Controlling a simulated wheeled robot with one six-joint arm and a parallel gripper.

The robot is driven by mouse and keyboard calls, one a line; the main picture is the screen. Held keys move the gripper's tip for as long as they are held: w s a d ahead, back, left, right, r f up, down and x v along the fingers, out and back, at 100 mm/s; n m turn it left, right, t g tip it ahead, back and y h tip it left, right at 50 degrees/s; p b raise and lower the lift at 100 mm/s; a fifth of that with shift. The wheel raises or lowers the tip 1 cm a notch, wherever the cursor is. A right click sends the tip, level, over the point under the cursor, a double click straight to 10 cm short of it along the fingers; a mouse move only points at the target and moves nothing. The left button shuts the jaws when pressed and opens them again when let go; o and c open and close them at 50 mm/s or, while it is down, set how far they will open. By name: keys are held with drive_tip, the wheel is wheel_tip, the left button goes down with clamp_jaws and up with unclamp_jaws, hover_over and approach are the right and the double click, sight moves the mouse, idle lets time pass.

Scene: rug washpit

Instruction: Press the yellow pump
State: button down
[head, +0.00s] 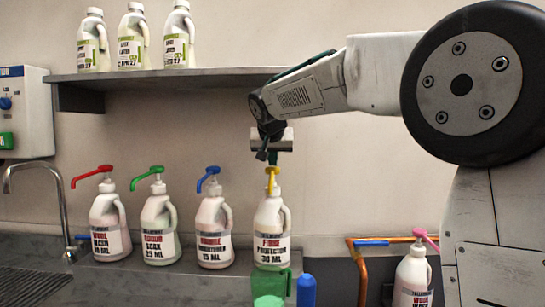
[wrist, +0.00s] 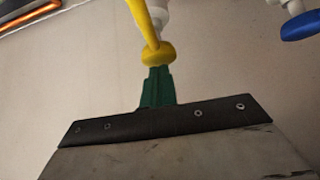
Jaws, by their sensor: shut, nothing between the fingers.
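The yellow pump (head: 272,178) tops a white bottle (head: 271,228) labelled in red and black, rightmost of the row on the counter. My gripper (head: 267,158) is shut and empty, pointing down just above the yellow pump. In the wrist view my green fingertips (wrist: 159,71) meet the edge of the round yellow pump head (wrist: 158,54). I cannot tell whether they touch it. The pump stands upright on its bottle.
Bottles with blue (head: 208,178), green (head: 148,178) and red (head: 92,175) pumps stand to the left. A green cup (head: 269,287) and blue bottle (head: 306,291) are in front. A pink-pump bottle (head: 412,275) and copper pipe (head: 362,275) are right. A shelf (head: 180,75) hangs above.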

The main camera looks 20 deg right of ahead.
sight(273, 168)
drive_tip(key=shift+f, duration=1.6)
drive_tip(key=shift+r, duration=0.1)
drive_tip(key=shift+r, duration=0.4)
wheel_tip(273, 168, up, 3)
drive_tip(key=shift+r, duration=0.2)
drive_tip(key=v, duration=1)
drive_tip(key=shift+s, duration=0.1)
